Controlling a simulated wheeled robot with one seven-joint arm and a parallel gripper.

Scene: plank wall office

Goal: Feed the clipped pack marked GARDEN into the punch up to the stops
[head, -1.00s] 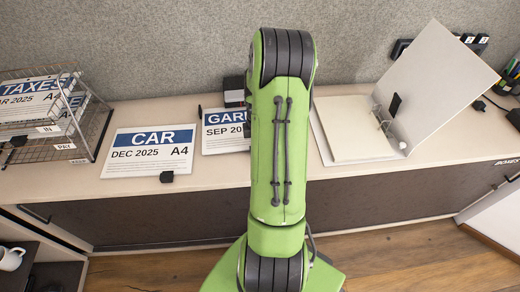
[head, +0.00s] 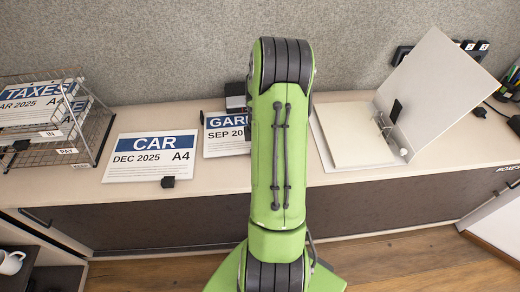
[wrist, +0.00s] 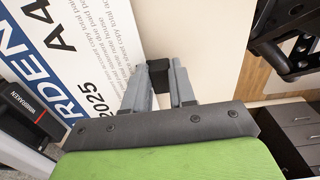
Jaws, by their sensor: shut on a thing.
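The GARDEN pack (head: 226,145) lies flat on the cabinet top, its right part hidden behind my arm in the head view. Its blue title band and the A4 mark show in the wrist view (wrist: 85,50). My gripper (wrist: 160,82) is shut on the black clip (wrist: 159,72) at the pack's edge. The dark punch (head: 235,97) stands behind the pack's top edge. It also shows at the left of the wrist view (wrist: 25,112), close beside the blue band. I cannot tell how deep the pack's edge sits in it; the stops are not visible.
The CAR pack (head: 150,168) with its own black clip lies to the left. A wire tray rack (head: 97,138) holding TAXES packs is at far left. An open binder (head: 352,135) lies to the right, its cover raised. Sockets and a pen holder are at far right.

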